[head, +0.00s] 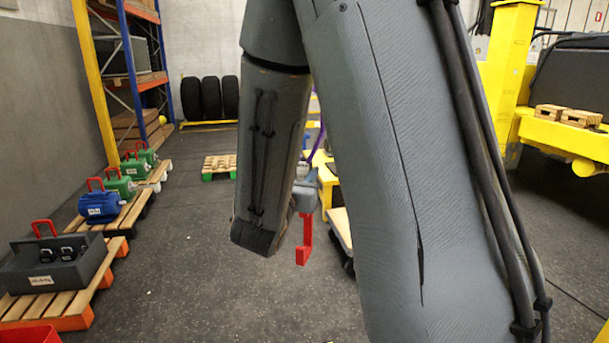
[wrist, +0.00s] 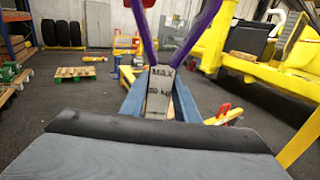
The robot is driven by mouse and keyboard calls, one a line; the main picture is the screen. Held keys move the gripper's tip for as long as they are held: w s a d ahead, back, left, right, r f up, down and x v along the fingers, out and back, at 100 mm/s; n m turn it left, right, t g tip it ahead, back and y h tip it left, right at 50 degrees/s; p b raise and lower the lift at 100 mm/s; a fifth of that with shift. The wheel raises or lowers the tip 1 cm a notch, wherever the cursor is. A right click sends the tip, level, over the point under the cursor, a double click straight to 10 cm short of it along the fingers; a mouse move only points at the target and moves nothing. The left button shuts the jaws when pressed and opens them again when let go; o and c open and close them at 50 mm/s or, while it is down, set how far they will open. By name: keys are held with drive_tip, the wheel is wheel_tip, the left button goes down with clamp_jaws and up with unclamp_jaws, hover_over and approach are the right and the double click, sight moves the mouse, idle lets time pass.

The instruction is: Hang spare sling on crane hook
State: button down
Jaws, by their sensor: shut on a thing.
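The purple sling (wrist: 204,32) shows in the wrist view as two straps spreading upward from a grey tag (wrist: 158,88) marked MAX and 20 kg. My gripper (wrist: 158,100) is shut on the sling at this tag, with blue fingers on both sides. The sling's upper end is out of frame. In the head view a bit of purple sling (head: 319,157) shows beside my gripper (head: 312,182), mostly hidden by my arm. I cannot clearly identify the crane hook.
Yellow machinery (head: 513,60) stands at the right, with small pallets (head: 568,117) on it. Pallets with a grey toolbox (head: 58,262), a blue motor (head: 99,206) and green units line the left. An empty pallet (head: 219,166) lies farther back. The floor between is clear.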

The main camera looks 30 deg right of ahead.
drive_tip(key=w+d+f+b, duration=0.3)
drive_tip(key=w+f+b, duration=0.2)
drive_tip(key=w, duration=0.6)
drive_tip(key=shift+f, duration=0.35)
idle(1.8)
drive_tip(key=shift+s+f, duration=0.15)
drive_tip(key=shift+f, duration=0.2)
idle(0.4)
drive_tip(key=c, duration=1.3)
unclamp_jaws()
drive_tip(key=shift+d, duration=0.1)
drive_tip(key=shift+r, duration=0.1)
